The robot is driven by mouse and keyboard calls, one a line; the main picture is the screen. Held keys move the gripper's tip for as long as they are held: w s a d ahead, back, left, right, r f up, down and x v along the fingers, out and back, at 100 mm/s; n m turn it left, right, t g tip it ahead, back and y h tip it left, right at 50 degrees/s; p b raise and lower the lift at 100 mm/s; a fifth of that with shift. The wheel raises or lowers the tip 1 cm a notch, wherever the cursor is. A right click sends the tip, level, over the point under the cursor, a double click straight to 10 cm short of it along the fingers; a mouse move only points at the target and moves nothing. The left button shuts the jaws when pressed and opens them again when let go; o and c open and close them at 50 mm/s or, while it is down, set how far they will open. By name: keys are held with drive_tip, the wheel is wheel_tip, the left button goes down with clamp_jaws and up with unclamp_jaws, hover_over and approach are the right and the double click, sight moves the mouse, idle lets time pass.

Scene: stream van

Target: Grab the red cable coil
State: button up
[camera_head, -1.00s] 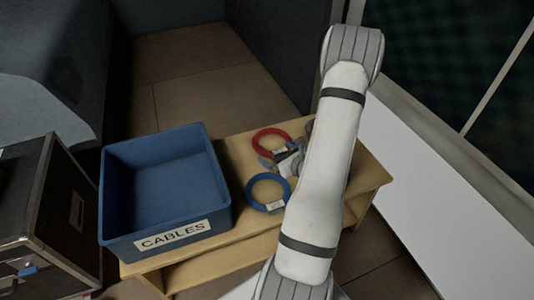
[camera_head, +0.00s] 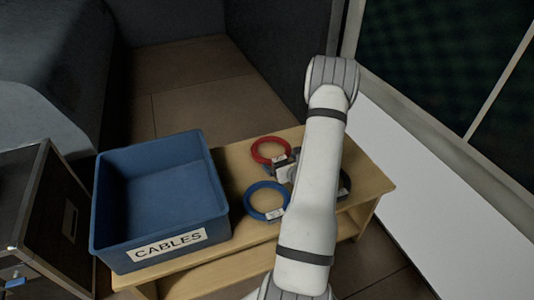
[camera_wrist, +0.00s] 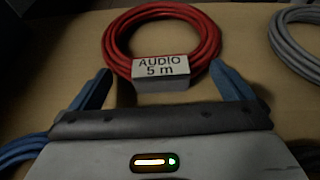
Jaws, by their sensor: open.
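The red cable coil (camera_head: 270,150) lies flat on the wooden bench, toward its far edge. In the wrist view the red coil (camera_wrist: 162,38) is straight ahead, with a white label reading "AUDIO 5 m" on its near side. My gripper (camera_wrist: 164,84) is open, its two blue fingers spread just short of the coil, one on either side of the label. Nothing is between the fingers but the label end ahead. In the head view my gripper (camera_head: 280,172) is mostly hidden by my arm.
A blue cable coil (camera_head: 266,201) lies nearer on the bench (camera_head: 240,165). A grey coil (camera_wrist: 301,38) is to the right of the red one. An empty blue bin (camera_head: 168,242) labelled "CABLES" stands at left. A dark case (camera_head: 50,215) is farther left.

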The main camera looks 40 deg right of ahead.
drive_tip(key=c, duration=1.8)
